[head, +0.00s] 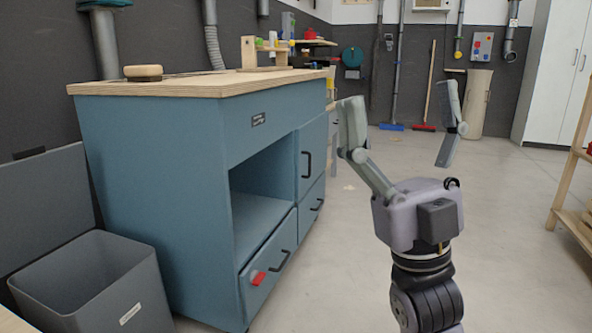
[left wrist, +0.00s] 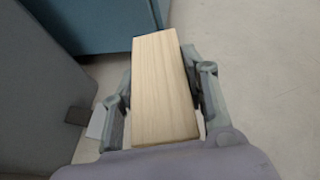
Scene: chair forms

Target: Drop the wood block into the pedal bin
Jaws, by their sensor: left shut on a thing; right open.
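The wood block (left wrist: 163,90) is a pale, rectangular piece held between the fingers of my left gripper (left wrist: 160,100) in the left wrist view. The left gripper is shut on it; the head view shows neither of them. The pedal bin (head: 125,292) is a grey, square-mouthed bin at the lower left of the head view. Its lid (head: 45,200) stands raised behind the opening. The part of its inside that shows looks empty; the bottom is hidden. My right gripper (head: 400,120) is open and empty, right of the blue workbench.
The blue workbench (head: 150,150) stands right beside the bin, with a round wooden piece (head: 143,73) on top. A red-marked drawer (head: 268,270) is low on its front. A wooden rack (head: 575,190) stands at right. The floor (head: 500,240) between is clear.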

